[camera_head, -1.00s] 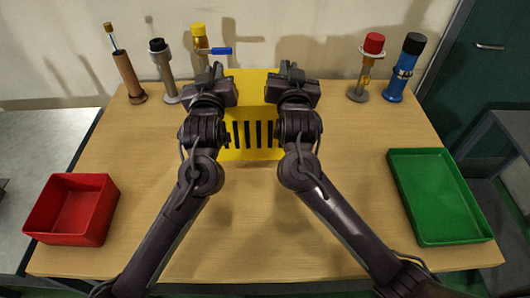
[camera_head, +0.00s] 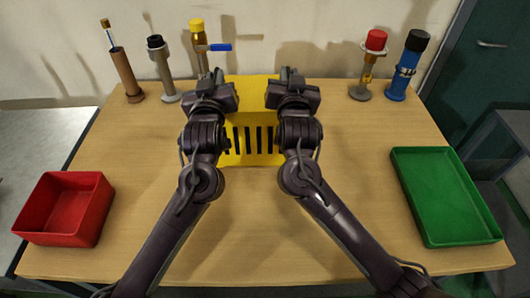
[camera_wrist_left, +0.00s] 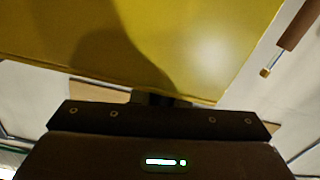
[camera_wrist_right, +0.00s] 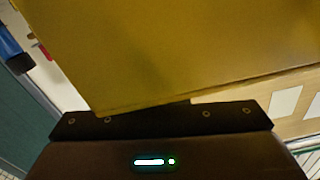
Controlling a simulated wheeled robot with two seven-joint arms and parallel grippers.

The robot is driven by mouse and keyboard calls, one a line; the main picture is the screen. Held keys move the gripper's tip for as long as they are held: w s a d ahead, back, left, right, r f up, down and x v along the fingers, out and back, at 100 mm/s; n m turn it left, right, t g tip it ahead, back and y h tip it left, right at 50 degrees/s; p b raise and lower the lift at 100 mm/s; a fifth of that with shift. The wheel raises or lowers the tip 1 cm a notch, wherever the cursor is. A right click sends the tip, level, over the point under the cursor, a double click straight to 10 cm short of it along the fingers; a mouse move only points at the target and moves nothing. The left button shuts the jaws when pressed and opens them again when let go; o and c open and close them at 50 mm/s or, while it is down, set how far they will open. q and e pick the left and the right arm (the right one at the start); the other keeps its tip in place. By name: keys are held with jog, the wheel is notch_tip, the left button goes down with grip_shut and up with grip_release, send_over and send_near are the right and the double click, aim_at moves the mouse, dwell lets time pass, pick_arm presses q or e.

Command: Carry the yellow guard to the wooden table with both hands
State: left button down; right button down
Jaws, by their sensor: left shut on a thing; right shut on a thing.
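The yellow guard (camera_head: 252,122) is a box-like piece with black slots in its near face. It is between my two grippers over the wooden table (camera_head: 345,190). My left gripper (camera_head: 205,78) is shut on its left side and my right gripper (camera_head: 285,78) on its right side. The guard fills the upper part of the left wrist view (camera_wrist_left: 150,40) and of the right wrist view (camera_wrist_right: 170,50). The fingertips are mostly hidden. I cannot tell whether its bottom touches the table.
A brown holder (camera_head: 126,75), a grey one (camera_head: 162,72), a yellow-capped piece with a blue handle (camera_head: 199,45), a red-capped piece (camera_head: 370,62) and a blue bottle (camera_head: 406,68) stand along the back. A red bin (camera_head: 65,208) is left, a green tray (camera_head: 445,195) right.

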pick_arm(q)
jog(key=shift+d+f+b, duration=0.3)
jog(key=shift+f+b, duration=0.2)
jog(key=shift+f, duration=0.05)
pick_arm(e)
jog(key=shift+a+f, duration=0.3)
jog(key=shift+f, duration=0.3)
pick_arm(q)
jog(key=c, duration=1.8)
grip_release()
jog(key=shift+f, duration=0.25)
jog(key=shift+c, duration=0.2)
pick_arm(e)
jog(key=c, duration=1.9)
grip_release()
jog(key=shift+f, duration=0.25)
pick_arm(q)
jog(key=o, duration=0.4)
jog(key=shift+s+a+r, duration=0.1)
jog(key=shift+r, duration=0.05)
pick_arm(e)
jog(key=o, duration=0.5)
jog(key=shift+s+r, duration=0.1)
jog(key=shift+r, duration=0.1)
pick_arm(q)
jog(key=shift+o, duration=0.2)
pick_arm(e)
jog(key=shift+d, duration=0.15)
pick_arm(q)
jog(key=shift+a, duration=0.1)
